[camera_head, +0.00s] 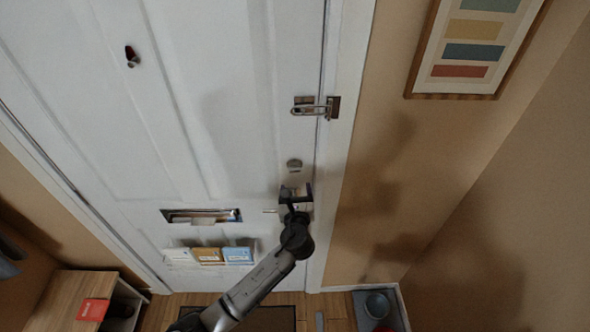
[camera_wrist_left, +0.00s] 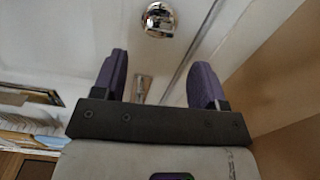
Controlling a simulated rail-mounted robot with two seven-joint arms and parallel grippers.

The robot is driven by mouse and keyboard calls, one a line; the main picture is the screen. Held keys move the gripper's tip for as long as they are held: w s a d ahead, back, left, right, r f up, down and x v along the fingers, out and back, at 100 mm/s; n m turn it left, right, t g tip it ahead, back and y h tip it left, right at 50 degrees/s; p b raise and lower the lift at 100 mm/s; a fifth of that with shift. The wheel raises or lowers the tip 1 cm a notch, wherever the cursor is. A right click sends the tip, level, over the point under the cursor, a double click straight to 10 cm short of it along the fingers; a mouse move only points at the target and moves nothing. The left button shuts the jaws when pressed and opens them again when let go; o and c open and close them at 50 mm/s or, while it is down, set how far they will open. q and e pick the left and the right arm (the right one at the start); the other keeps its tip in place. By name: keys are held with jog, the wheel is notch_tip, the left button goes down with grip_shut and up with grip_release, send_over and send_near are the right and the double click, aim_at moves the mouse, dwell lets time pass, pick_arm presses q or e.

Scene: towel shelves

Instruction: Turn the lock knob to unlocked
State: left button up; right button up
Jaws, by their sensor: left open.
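The lock knob (camera_head: 294,165) is a small round metal piece on the white door (camera_head: 235,90), near its right edge. In the left wrist view a shiny round chrome knob (camera_wrist_left: 158,20), which looks like the same one, sits beyond the fingertips. My left gripper (camera_head: 296,190) is just below the knob in the head view. In the wrist view its two purple fingers (camera_wrist_left: 160,75) are spread apart, with nothing held. A narrow metal piece (camera_wrist_left: 142,88) on the door shows between them, apparently behind. Whether the knob is locked cannot be read. My right gripper is not in view.
A metal latch (camera_head: 316,107) juts out above the knob at the door frame. A mail slot (camera_head: 201,215) and several cards or booklets (camera_head: 208,255) are lower left. A wooden shelf unit (camera_head: 60,295) stands at lower left. A framed picture (camera_head: 475,45) hangs at right.

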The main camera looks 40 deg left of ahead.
aim_at(295, 170)
pick_arm(q)
jog(key=x, duration=0.8)
jog(key=shift+p, duration=0.4)
jog(key=shift+c, duration=0.2)
jog(key=c, duration=0.9)
